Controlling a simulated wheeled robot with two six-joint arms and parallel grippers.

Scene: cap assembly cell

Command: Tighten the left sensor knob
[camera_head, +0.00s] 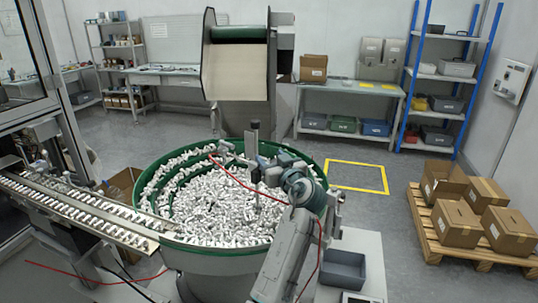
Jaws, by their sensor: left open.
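A grey arm of mine rises from the bottom middle and bends left at its wrist over the round feeder bowl (180,247). My left gripper (258,171) is at its end, open, above the heap of white parts. A small grey sensor bracket (226,150) is close to the left of the gripper, over the far side of the bowl. The left sensor knob is too small to make out, and I cannot tell whether the fingers touch or surround anything there. My right gripper is out of view.
An upright post (254,136) stands close to the gripper. A red cable (240,181) crosses the bowl. A linear track (80,205) joins the bowl at the left. A hopper (236,75) stands behind. A grey bin (343,268) is at the lower right. Open floor lies beyond.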

